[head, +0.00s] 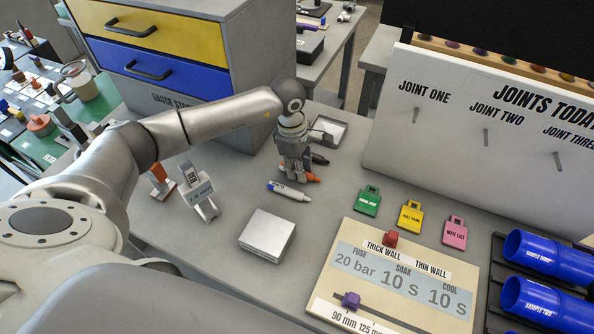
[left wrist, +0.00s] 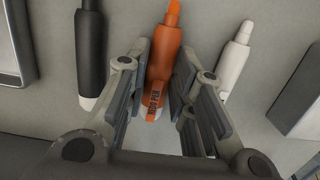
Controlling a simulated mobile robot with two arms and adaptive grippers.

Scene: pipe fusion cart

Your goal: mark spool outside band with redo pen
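The orange redo pen (left wrist: 160,75), with "REDO PEN" on its barrel, lies on the grey cart top; its orange end also shows in the head view (head: 313,178). My left gripper (left wrist: 163,62) points down over it, with one finger on each side of the pen. The fingers look open, and I cannot tell whether they touch it. In the head view the left gripper (head: 293,172) hides most of the pen. I cannot make out a spool or its outside band. My right gripper is not in view.
A black pen (left wrist: 90,50) and a white pen (left wrist: 236,62) lie close on either side. A silver block (head: 267,236), a settings board (head: 350,250), coloured tags (head: 411,217) and blue sample pipes (head: 548,252) are nearby. A drawer cabinet (head: 235,60) stands behind.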

